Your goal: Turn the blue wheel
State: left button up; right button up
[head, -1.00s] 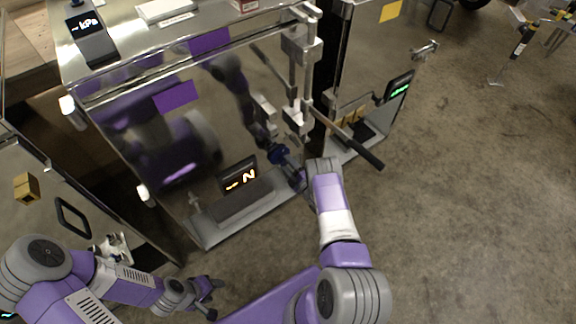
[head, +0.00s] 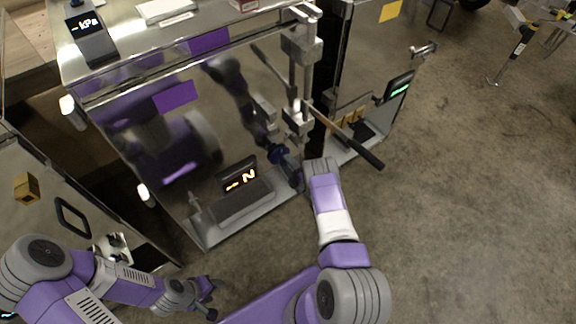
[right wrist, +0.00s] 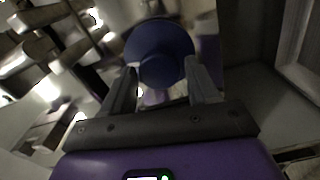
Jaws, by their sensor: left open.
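The blue wheel (head: 278,155) sits low on the front of the shiny metal trailer and is partly hidden by my right arm. In the right wrist view the blue wheel (right wrist: 160,52) is a round blue disc, straight ahead. My right gripper (right wrist: 160,66) has its two fingers apart, one at each side of the wheel's lower part. I cannot tell whether they touch it. My left gripper (head: 209,298) is open and empty, low over the floor, well away from the wheel.
A small lit display (head: 238,176) stands left of the wheel on the trailer's ledge. A long bar with a dark handle (head: 366,156) juts out just above my right forearm. Vertical metal lock rods (head: 298,75) stand above the wheel.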

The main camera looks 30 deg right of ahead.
jog(key=shift+o, duration=1.3)
jog(key=s+p, duration=0.2)
jog(key=s, duration=0.5)
jog(key=shift+s+d+p, duration=0.25)
jog(key=shift+p, duration=0.1)
